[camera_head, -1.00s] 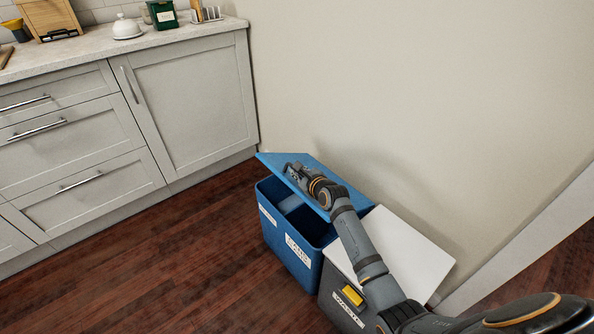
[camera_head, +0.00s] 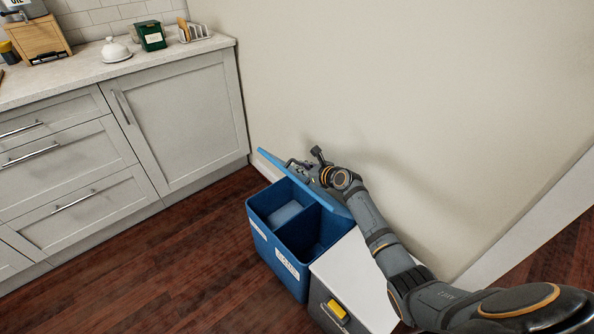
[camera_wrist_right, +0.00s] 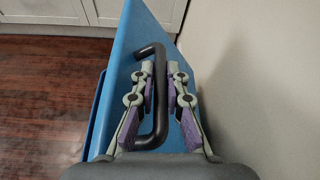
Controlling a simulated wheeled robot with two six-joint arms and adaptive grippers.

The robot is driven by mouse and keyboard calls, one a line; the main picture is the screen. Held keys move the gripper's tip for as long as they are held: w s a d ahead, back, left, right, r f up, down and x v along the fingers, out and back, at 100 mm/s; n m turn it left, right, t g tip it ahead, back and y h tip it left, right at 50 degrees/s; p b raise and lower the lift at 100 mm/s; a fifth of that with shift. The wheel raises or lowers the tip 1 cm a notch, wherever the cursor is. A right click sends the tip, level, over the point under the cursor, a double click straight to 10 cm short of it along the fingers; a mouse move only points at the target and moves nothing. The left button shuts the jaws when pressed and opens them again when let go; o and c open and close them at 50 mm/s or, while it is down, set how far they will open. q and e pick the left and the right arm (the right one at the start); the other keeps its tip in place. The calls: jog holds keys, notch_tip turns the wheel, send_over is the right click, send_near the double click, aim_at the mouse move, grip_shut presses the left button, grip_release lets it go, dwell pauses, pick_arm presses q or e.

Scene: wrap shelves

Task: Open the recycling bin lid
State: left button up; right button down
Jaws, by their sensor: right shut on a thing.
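The blue recycling bin (camera_head: 277,246) stands on the floor by the wall, and its inside with a divider shows. Its blue lid (camera_head: 270,159) is tilted steeply up toward the wall. In the right wrist view the lid (camera_wrist_right: 130,38) carries a dark bar handle (camera_wrist_right: 160,95). My right gripper (camera_head: 298,170) is at the raised lid, and in the right wrist view its fingers (camera_wrist_right: 164,78) are on both sides of the handle, shut on it. My left gripper is in no view.
A grey waste bin with a white lid (camera_head: 354,270) and yellow handle (camera_head: 337,309) stands right beside the blue bin. Grey cabinets (camera_head: 180,130) with a counter are at the left. The wall (camera_head: 400,90) is close behind the bins. The wood floor (camera_head: 170,270) in front is clear.

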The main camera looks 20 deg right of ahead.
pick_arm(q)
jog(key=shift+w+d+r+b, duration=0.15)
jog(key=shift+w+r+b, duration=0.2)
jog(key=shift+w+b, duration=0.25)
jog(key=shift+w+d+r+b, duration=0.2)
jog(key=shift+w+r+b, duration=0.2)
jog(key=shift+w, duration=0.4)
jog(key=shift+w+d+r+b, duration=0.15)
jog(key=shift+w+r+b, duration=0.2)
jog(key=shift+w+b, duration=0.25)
pick_arm(e)
jog(key=w+d+r+m, duration=0.1)
jog(key=w+d, duration=0.1)
jog(key=d, duration=0.3)
jog(key=w+d+r+m+y, duration=0.1)
jog(key=w+d+r, duration=0.1)
jog(key=d, duration=0.4)
jog(key=shift+r+g+y, duration=0.25)
jog(key=shift+g+y, duration=0.05)
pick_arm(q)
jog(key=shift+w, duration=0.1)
pick_arm(e)
jog(key=c, duration=1.7)
grip_release()
jog(key=shift+f, duration=0.1)
jog(key=shift+o, duration=0.2)
jog(key=shift+s, duration=0.1)
jog(key=v, duration=1.1)
jog(key=shift+s+r, duration=0.2)
jog(key=shift+s, duration=0.15)
